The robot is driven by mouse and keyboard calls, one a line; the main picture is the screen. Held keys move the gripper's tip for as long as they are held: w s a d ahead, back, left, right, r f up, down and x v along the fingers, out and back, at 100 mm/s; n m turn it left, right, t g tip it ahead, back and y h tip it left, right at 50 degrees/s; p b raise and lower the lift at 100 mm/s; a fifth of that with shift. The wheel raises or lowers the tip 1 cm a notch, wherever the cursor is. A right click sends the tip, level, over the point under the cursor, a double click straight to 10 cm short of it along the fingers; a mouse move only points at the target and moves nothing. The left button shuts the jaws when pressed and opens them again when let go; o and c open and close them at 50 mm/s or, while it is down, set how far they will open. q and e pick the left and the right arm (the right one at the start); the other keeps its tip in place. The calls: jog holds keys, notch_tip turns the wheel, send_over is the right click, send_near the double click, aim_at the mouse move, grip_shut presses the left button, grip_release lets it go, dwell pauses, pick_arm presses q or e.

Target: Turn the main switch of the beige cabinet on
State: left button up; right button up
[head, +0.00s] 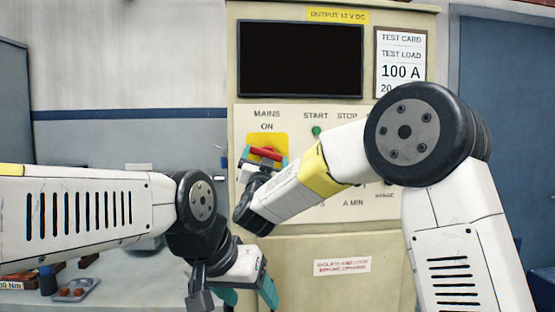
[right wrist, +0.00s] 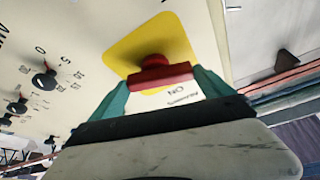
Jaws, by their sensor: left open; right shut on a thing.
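The beige cabinet (head: 300,222) stands ahead with a dark screen and a control panel. Its main switch is a red handle (head: 265,154) on a yellow plate (head: 281,142), under the printed words MAINS and ON. The red handle also shows in the right wrist view (right wrist: 152,75), in front of the yellow plate (right wrist: 172,38). My right gripper (right wrist: 155,88) is shut on the red handle, with one teal finger at each end of it. In the head view the handle lies nearly level, slightly tilted. My left gripper (head: 250,294) is open and empty, low in front of the cabinet.
A green start button (head: 316,131) sits right of the switch, and my right arm covers part of the panel. A black knob (right wrist: 44,78) shows in the right wrist view. A grey tray (head: 75,290) lies on the bench at lower left. A blue door (head: 508,100) is at right.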

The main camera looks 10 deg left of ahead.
jog(key=m+h, duration=0.1)
jog(key=m, duration=0.1)
jog(key=m+h, duration=0.1)
jog(key=m, duration=0.2)
jog(key=shift+a+r+h, duration=0.1)
jog(key=shift+h, duration=0.2)
jog(key=m+h, duration=0.1)
jog(key=m, duration=0.1)
jog(key=m+g, duration=0.1)
jog(key=m, duration=0.1)
jog(key=shift+r+m+g+h, duration=0.15)
jog(key=shift+m+g+h, duration=0.15)
jog(key=shift+m+h, duration=0.1)
jog(key=m, duration=0.2)
jog(key=m+g+h, duration=0.1)
jog(key=m, duration=0.1)
jog(key=shift+r+m+g, duration=0.15)
jog(key=shift+m+g, duration=0.15)
jog(key=shift+m, duration=0.1)
jog(key=shift+m+g, duration=0.5)
jog(key=shift+m, duration=0.6)
jog(key=o, duration=1.1)
jog(key=shift+s, duration=0.1)
jog(key=s, duration=0.7)
jog(key=shift+s+a, duration=0.3)
jog(key=shift+s, duration=0.05)
